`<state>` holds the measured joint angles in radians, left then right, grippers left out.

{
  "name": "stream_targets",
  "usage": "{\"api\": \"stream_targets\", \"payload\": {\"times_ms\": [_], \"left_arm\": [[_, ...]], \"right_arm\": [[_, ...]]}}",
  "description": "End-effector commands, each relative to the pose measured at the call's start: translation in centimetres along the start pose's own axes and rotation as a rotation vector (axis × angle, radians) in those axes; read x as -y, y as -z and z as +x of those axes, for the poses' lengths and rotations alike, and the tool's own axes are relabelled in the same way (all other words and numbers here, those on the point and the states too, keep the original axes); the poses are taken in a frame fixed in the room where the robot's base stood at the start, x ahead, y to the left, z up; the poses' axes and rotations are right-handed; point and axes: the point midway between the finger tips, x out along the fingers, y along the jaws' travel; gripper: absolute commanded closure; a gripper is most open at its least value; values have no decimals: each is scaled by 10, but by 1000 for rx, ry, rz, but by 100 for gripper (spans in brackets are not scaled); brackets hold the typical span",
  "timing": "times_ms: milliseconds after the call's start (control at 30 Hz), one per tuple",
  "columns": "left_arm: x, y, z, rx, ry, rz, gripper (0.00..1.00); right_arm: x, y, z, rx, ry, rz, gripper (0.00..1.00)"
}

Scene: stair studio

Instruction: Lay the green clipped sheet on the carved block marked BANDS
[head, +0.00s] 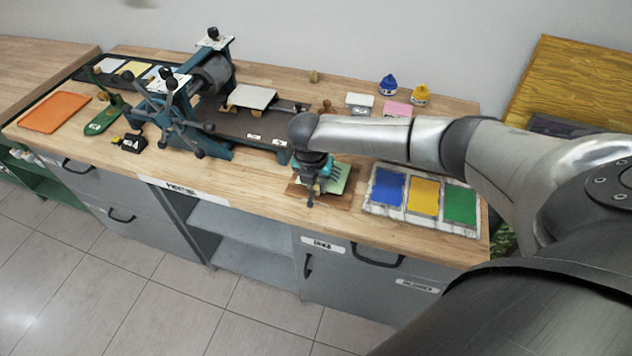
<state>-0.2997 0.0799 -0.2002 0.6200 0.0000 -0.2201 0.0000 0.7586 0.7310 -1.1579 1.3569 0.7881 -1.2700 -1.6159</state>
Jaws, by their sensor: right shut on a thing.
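My right gripper (312,200) reaches down over the front middle of the worktop. It is shut on the green clipped sheet (339,180), a pale green piece whose clip is mostly hidden by the gripper. The sheet is directly above a brown wooden block (297,190) that shows around it. I cannot tell whether the sheet touches the block. No BANDS marking can be read on it; the gripper and sheet cover much of it. My left gripper is not in view.
A tray (410,227) with blue, yellow and green ink pads is right of the gripper. A teal roller press (197,95) with a dark bed stands left. Blue (388,86) and yellow (420,95) bottles stand behind my arm. An orange tray (55,112) lies far left.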

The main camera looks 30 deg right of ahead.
Motion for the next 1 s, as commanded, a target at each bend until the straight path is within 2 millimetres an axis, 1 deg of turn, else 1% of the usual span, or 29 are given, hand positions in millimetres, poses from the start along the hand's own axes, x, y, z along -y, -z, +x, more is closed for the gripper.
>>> {"api": "stream_targets", "payload": {"times_ms": [100,467,500,800,1000], "left_arm": [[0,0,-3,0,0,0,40],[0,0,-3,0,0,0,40],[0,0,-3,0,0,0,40],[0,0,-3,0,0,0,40],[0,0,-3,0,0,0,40]], "right_arm": [[0,0,0,0,0,0,100],[0,0,1,0,0,0,100],[0,0,1,0,-1,0,73],[0,0,1,0,-1,0,39],[0,0,1,0,-1,0,39]]}}
